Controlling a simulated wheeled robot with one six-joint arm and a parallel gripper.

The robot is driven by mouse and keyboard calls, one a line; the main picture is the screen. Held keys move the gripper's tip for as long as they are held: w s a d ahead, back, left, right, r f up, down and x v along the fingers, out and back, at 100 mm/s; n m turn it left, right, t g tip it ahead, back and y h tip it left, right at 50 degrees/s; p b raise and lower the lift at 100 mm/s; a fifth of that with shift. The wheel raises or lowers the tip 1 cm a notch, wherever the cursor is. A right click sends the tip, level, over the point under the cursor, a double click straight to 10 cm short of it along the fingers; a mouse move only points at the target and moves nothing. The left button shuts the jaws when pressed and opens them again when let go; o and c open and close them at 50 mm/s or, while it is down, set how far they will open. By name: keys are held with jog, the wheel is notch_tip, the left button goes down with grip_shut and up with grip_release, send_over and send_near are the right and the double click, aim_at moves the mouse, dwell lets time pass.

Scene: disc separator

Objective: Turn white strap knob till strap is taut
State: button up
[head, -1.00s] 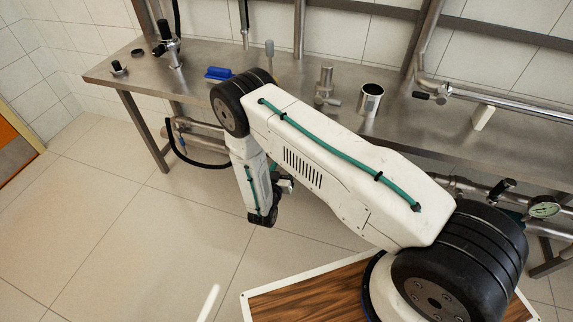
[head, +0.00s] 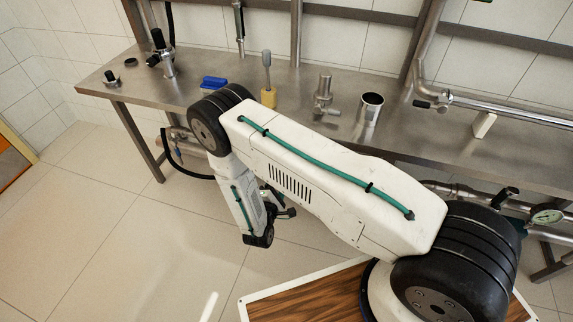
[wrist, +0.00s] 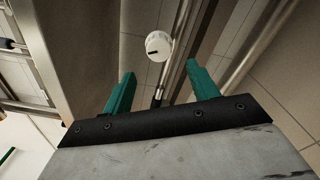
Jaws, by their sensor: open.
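In the wrist view a white round knob (wrist: 158,45) with a dark slot-like mark shows ahead of my gripper, a little above the gap between the fingertips. My gripper (wrist: 160,82) has two green fingers spread apart with nothing between them. The knob is apart from both fingers. A dark and metallic rod-like part (wrist: 158,95) shows just below the knob. I cannot make out a strap. In the head view my arm hangs down in front of the steel table, and the knob is not seen there.
The steel table (head: 290,105) carries a blue brush (head: 213,83), a yellow-based tool (head: 268,95), a metal valve fitting (head: 324,98), a steel cup (head: 370,108) and a white block (head: 483,124). Pipes and a gauge (head: 546,215) are at the right below the tabletop. The floor at left is clear.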

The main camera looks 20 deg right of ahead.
jog(key=w+d+n, duration=0.1)
jog(key=w+n, duration=0.1)
jog(key=n, duration=0.3)
jog(key=w+d+n, duration=0.2)
jog(key=n, duration=0.3)
jog(key=w+d+n, duration=0.2)
jog(key=n, duration=0.3)
jog(key=shift+d+r, duration=0.1)
jog(key=shift+d, duration=0.1)
jog(key=c, duration=1)
